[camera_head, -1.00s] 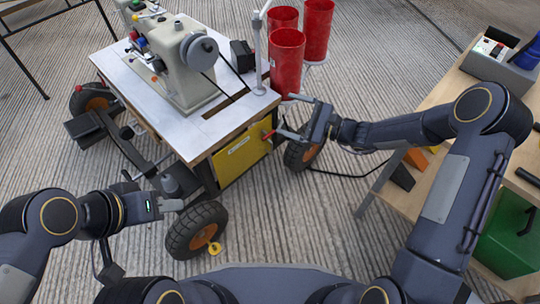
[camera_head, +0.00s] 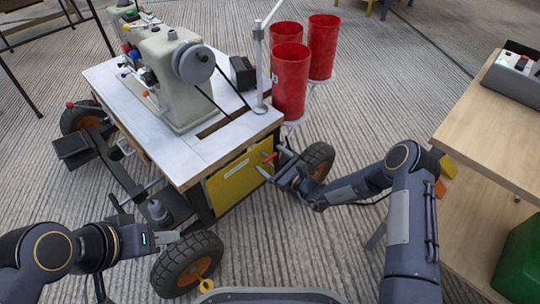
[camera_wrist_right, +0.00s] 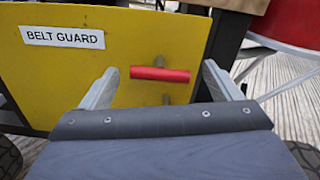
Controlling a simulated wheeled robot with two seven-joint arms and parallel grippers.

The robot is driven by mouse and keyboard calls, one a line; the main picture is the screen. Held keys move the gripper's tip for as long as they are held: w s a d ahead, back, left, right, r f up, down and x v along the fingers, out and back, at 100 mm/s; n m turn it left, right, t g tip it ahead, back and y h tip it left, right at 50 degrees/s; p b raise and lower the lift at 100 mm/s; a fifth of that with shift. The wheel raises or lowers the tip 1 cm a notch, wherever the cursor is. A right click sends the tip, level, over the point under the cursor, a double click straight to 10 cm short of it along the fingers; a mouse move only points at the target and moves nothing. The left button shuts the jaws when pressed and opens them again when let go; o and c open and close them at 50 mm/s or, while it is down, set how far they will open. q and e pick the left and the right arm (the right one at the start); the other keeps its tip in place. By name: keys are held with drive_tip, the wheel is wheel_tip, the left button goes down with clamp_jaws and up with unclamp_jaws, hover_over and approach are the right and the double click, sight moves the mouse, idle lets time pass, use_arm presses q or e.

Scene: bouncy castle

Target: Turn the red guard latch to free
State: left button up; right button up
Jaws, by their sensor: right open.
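The red guard latch (camera_wrist_right: 160,73) is a short red bar on the yellow belt guard panel (camera_wrist_right: 60,80), lying about horizontal in the right wrist view. In the head view the latch (camera_head: 269,157) shows at the right part of the yellow panel (camera_head: 228,187), under the machine's table. My right gripper (camera_wrist_right: 160,85) is open in front of the panel. Its two fingers stand left and right of the latch, with gaps on both sides. It also shows in the head view (camera_head: 270,163). My left gripper (camera_head: 148,222) is at lower left, away from the latch; its jaw opening is unclear.
The sewing machine (camera_head: 175,75) stands on the wheeled white-topped table (camera_head: 160,152). Red cylinders (camera_head: 289,85) stand behind the latch side. A rubber wheel (camera_head: 318,160) is just right of my right gripper. A wooden workbench (camera_head: 480,125) stands at right. Carpet between is clear.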

drive_tip(key=shift+w+a, duration=0.15)
drive_tip(key=shift+c, duration=0.5)
drive_tip(key=c, duration=0.8)
drive_tip(key=shift+c, duration=0.2)
